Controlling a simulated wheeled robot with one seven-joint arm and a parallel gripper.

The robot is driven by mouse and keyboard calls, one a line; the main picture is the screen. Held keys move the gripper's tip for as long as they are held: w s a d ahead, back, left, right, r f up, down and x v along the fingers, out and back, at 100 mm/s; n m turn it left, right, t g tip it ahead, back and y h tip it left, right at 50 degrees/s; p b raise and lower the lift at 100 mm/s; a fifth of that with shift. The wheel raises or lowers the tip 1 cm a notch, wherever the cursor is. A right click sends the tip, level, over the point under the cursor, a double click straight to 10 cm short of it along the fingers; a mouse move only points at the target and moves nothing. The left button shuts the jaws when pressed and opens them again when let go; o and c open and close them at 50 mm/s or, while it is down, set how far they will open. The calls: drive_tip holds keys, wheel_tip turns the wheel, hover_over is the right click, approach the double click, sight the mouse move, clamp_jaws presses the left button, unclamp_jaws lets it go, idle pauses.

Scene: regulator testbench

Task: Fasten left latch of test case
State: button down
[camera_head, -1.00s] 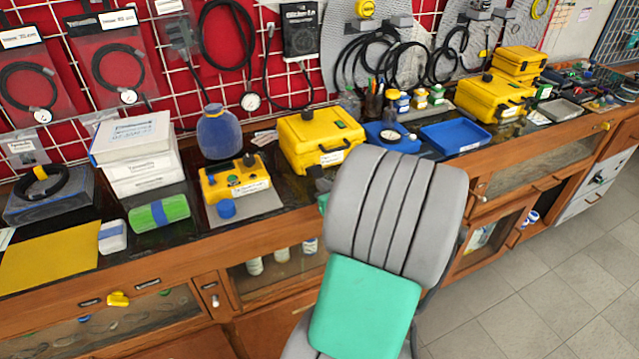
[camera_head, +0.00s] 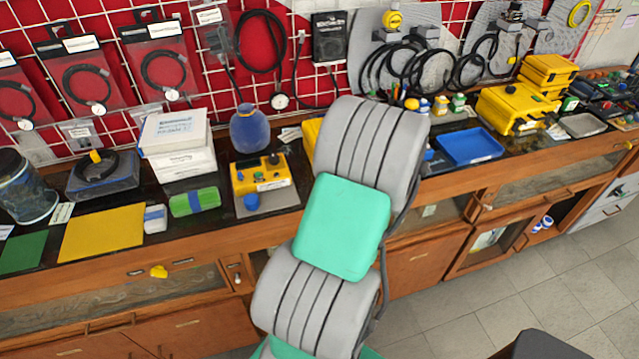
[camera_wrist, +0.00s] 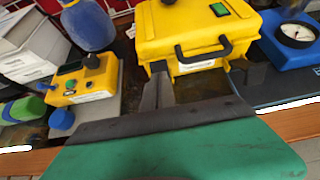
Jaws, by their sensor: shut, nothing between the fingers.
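The yellow test case (camera_wrist: 185,25) stands at the top middle of the wrist view, with a black handle (camera_wrist: 205,52) on its front and a green switch on top. A small yellow tab that looks like the left latch (camera_wrist: 158,67) shows at its front left. My gripper (camera_wrist: 160,82) is shut and empty, its dark fingers just below that tab. I cannot tell whether they touch it. In the head view my arm hides the gripper and most of the case; only a yellow sliver (camera_head: 311,132) of the case shows.
A yellow device with knobs (camera_wrist: 88,80) and a blue flask (camera_wrist: 88,25) stand left of the case. A blue gauge (camera_wrist: 295,35) sits to its right. A blue tray (camera_head: 468,146) lies farther right on the bench. The floor in front is clear.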

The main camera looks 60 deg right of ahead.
drive_tip(key=shift+w+d+r, duration=0.1)
drive_tip(key=shift+r, duration=0.1)
drive_tip(key=shift+w+r+p, duration=0.1)
drive_tip(key=shift+r+p, duration=0.65)
drive_tip(key=shift+p, duration=0.05)
wheel_tip(320, 180, up, 10)
drive_tip(key=s+a+p, duration=0.1)
drive_tip(key=s+p, duration=0.1)
drive_tip(key=p, duration=0.1)
drive_tip(key=shift+a+f, duration=0.15)
drive_tip(key=shift+a, duration=0.1)
